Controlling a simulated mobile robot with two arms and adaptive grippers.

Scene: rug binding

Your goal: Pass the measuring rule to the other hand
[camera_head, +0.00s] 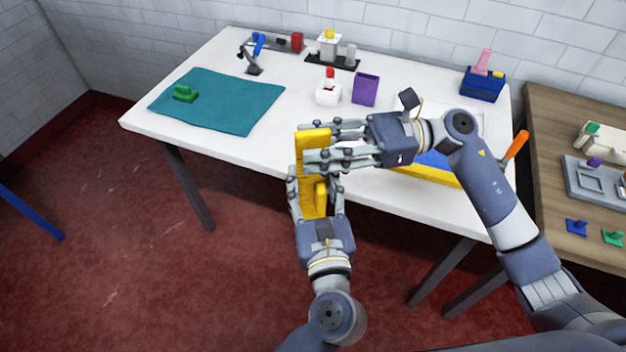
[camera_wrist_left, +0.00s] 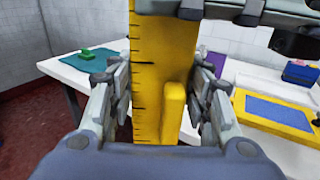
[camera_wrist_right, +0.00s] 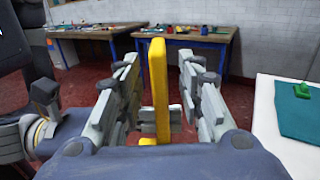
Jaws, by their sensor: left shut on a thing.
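The yellow measuring rule (camera_head: 313,146) stands upright in the air before the table's front edge. Its black marks and raised grip show in the left wrist view (camera_wrist_left: 160,80). My left gripper (camera_head: 317,190) is shut on its lower part from below. My right gripper (camera_head: 307,145) comes in from the right, with its fingers on both sides of the upper part. In the right wrist view the rule (camera_wrist_right: 159,85) stands edge-on between these fingers, with a gap on each side, so the right gripper is open. Parts of the rule are hidden behind fingers.
The white table (camera_head: 225,150) holds a teal cloth (camera_head: 235,100) with a green piece (camera_head: 185,93), a purple cup (camera_head: 366,89), a white container (camera_head: 328,94) and a blue box (camera_head: 482,85). A yellow-edged blue tray (camera_head: 432,160) lies behind my right arm. A wooden table (camera_head: 550,120) stands at right.

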